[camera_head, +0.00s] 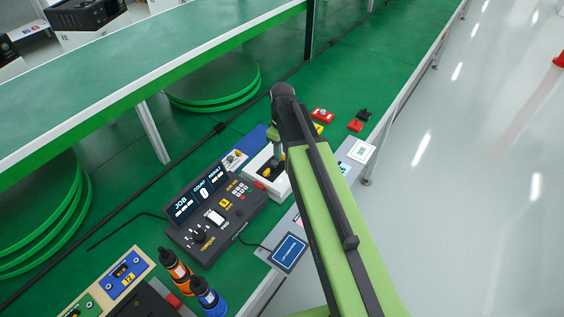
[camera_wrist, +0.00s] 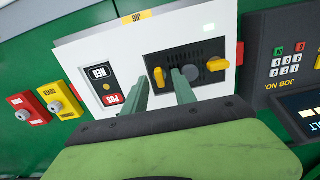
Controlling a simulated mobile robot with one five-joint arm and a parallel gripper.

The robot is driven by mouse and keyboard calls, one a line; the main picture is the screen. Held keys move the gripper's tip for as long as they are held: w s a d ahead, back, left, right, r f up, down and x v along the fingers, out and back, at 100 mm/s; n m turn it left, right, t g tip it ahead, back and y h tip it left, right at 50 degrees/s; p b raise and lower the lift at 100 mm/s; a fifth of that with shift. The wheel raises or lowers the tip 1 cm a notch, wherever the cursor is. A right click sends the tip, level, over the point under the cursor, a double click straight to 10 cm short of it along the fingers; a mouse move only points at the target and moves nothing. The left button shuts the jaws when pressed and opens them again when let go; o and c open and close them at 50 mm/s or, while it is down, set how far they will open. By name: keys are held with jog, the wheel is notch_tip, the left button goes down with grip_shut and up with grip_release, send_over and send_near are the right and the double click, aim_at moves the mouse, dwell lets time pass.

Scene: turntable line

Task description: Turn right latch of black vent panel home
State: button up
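The black vent panel (camera_wrist: 205,52) is set in a white housing and shows in the wrist view, with a grey round knob (camera_wrist: 190,73) in its middle. Its right latch (camera_wrist: 217,65) is yellow and lies roughly sideways. The left latch (camera_wrist: 159,77) is yellow and stands roughly upright in the picture. My gripper (camera_wrist: 161,80) is open; its two green fingers stand apart, with the left latch seen between their tips. The right latch is to the right of both fingers. I cannot tell whether the fingers touch anything. In the head view my gripper (camera_head: 274,140) is over the white housing (camera_head: 256,178).
A control box with a job display (camera_head: 208,210) stands beside the housing. Orange and blue bottles (camera_head: 208,297) are nearer. Red and yellow switch boxes (camera_wrist: 28,109) are left of the housing in the wrist view. Red and black blocks (camera_head: 356,125) lie farther along the green bench.

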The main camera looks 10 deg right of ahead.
jog(key=shift+f, duration=0.3)
jog(key=shift+c, duration=0.4)
grip_shut()
jog(key=shift+m, duration=0.4)
jog(key=m, duration=1.6)
jog(key=shift+m, duration=0.3)
